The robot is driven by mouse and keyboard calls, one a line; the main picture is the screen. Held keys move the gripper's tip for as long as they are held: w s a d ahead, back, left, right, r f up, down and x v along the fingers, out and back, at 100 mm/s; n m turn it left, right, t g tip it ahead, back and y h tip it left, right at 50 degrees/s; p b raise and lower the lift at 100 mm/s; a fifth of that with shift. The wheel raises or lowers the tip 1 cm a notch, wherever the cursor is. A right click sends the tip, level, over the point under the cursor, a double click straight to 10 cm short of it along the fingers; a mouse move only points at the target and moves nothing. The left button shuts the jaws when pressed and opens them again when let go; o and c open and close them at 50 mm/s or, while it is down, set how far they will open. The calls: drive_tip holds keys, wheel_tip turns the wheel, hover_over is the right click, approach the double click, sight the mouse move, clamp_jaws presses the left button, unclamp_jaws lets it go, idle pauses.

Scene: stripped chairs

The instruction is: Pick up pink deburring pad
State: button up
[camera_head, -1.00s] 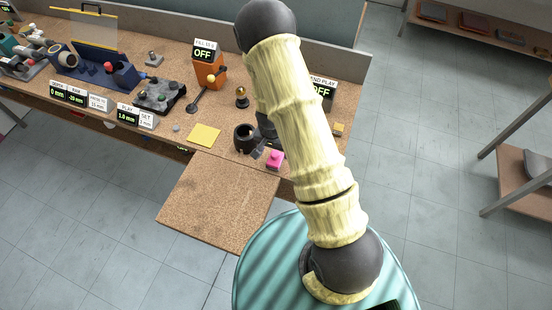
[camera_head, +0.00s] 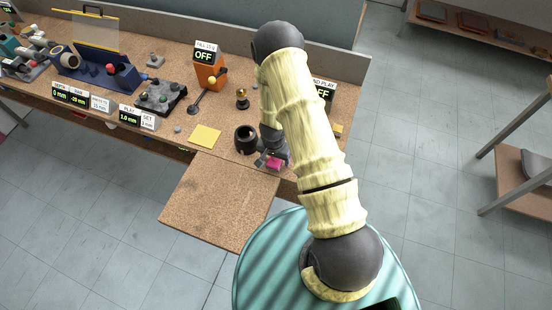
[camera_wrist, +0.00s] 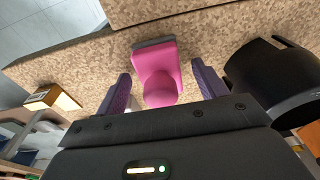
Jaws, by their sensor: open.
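The pink deburring pad (camera_wrist: 157,70) lies on the cork-coloured bench top, with a grey strip along its far edge and a round pink knob on the near side. In the wrist view it sits between the two purple fingers of my gripper (camera_wrist: 160,92), with a gap on each side. My gripper is open and does not touch the pad's sides. In the head view the pad (camera_head: 273,163) is partly covered by my gripper (camera_head: 270,159), which is low over the bench near its front edge.
A black cup-like holder (camera_head: 246,139) stands close to the left of the pad; in the wrist view it shows at right (camera_wrist: 268,82). A yellow square (camera_head: 205,137) lies farther left. A cork-coloured board (camera_head: 218,200) extends in front of the bench.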

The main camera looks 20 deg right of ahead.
drive_tip(key=shift+f, duration=0.15)
drive_tip(key=shift+c, duration=0.2)
drive_tip(key=c, duration=1.1)
drive_tip(key=shift+o, duration=0.2)
wheel_tip(320, 180, up, 10)
drive_tip(key=shift+r+b, duration=0.1)
drive_tip(key=shift+b, duration=0.75)
